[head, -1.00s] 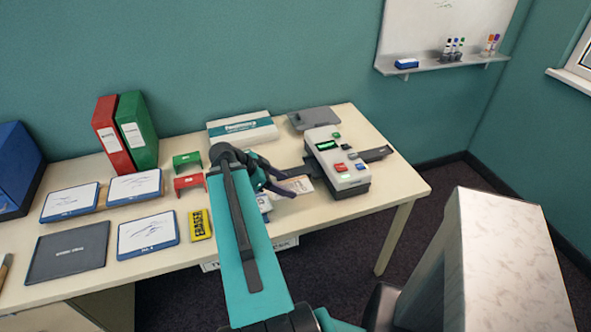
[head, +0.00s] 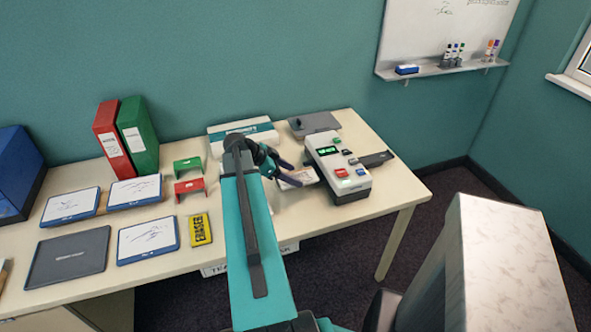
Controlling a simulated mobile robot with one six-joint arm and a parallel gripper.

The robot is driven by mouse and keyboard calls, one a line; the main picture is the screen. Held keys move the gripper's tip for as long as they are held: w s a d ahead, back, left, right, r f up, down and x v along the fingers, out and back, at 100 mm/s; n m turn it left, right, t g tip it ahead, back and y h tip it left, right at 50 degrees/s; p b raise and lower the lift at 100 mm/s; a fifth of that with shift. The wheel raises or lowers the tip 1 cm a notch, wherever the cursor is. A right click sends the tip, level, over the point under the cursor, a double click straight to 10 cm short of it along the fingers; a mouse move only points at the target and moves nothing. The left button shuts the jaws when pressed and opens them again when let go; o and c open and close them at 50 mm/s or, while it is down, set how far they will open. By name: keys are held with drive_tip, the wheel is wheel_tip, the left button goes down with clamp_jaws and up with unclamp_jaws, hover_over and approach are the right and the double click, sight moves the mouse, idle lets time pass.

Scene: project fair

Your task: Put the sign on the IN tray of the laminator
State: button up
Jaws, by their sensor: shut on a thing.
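The laminator (head: 338,168) is a white box with a lit green display and coloured buttons, toward the right end of the table. A dark tray (head: 377,159) sticks out on its right side. The tray on its left side is mostly hidden behind my gripper and the sign. My gripper (head: 291,176) is just left of the laminator, shut on the sign (head: 298,177), a small pale card with faint print. The sign is close to the laminator's left side. I cannot tell whether it touches the left tray or is above it.
A white and teal box (head: 242,131) and a grey flat device (head: 314,124) lie behind. Bare table (head: 385,200) shows at the right front.

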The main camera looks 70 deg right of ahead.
drive_tip(key=d, duration=0.2)
drive_tip(key=d+p, duration=0.1)
drive_tip(key=d, duration=0.1)
drive_tip(key=d+p, duration=0.1)
drive_tip(key=d, duration=0.1)
drive_tip(key=shift+w+d+f, duration=0.3)
drive_tip(key=shift+w, duration=0.05)
drive_tip(key=shift+f, duration=0.1)
drive_tip(key=shift+f+p, duration=1)
drive_tip(key=shift+f, duration=0.7)
drive_tip(key=shift+f, duration=0.1)
drive_tip(key=o, duration=1.1)
drive_tip(key=shift+o, duration=0.2)
drive_tip(key=shift+r, duration=0.2)
drive_tip(key=shift+w+a+r+b, duration=0.3)
drive_tip(key=shift+w+a+b, duration=0.05)
drive_tip(key=b+v, duration=0.3)
drive_tip(key=v, duration=0.7)
drive_tip(key=shift+a+r+b, duration=0.2)
drive_tip(key=shift+r+b, duration=0.15)
drive_tip(key=shift+b, duration=0.05)
